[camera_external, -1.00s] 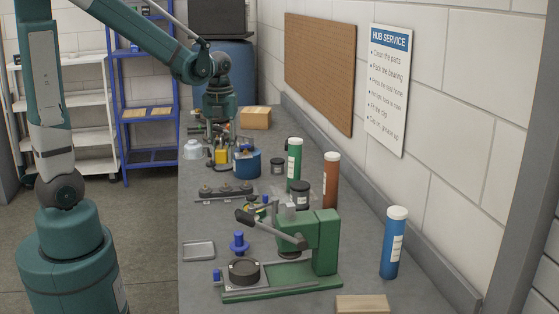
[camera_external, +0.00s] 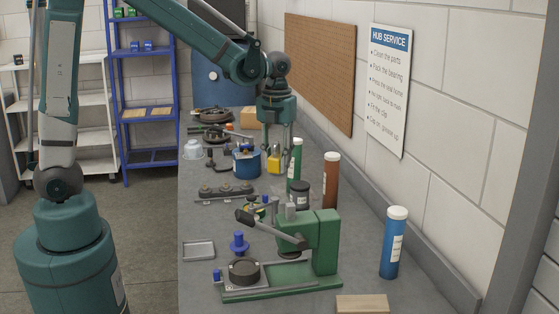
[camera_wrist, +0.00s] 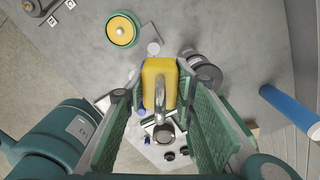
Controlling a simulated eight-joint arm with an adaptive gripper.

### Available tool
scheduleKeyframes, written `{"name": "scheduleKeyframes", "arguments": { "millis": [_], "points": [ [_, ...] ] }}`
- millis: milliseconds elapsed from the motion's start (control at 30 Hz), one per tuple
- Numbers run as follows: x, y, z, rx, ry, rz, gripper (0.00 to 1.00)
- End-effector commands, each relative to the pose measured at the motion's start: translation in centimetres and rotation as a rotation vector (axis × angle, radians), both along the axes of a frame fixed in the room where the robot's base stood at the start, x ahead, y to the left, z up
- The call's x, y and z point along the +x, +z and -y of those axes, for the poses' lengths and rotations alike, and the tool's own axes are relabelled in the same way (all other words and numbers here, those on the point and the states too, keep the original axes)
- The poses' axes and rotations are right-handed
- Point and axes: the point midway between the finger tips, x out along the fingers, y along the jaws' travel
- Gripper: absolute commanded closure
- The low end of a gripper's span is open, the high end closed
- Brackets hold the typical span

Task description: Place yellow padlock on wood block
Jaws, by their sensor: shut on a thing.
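The yellow padlock (camera_external: 275,164) hangs below my gripper (camera_external: 276,150) in the external view, above the bench beside the green tube. In the wrist view, the padlock's yellow body (camera_wrist: 160,78) lies between and beyond the green-padded fingers of my gripper (camera_wrist: 160,108), with its metal shackle toward the camera. My gripper is shut on the padlock. A flat pale wood block (camera_external: 362,304) lies at the front right of the bench, well away from the padlock. A second wooden block (camera_external: 249,117) stands at the back, partly hidden by my arm.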

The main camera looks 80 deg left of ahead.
Motion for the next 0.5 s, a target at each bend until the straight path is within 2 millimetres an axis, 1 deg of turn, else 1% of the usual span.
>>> {"name": "scheduleKeyframes", "arguments": {
  "millis": [33, 200, 367, 500],
  "points": [
    [0.8, 0.2, 1.1, 0.000, -0.019, 0.000, 0.93],
    [3.1, 0.2, 4.6, 0.000, -0.076, 0.000, 0.93],
    [5.1, 0.2, 8.1, 0.000, -0.131, 0.000, 0.93],
    [6.6, 0.2, 11.4, 0.000, -0.178, 0.000, 0.93]
  ]
}}
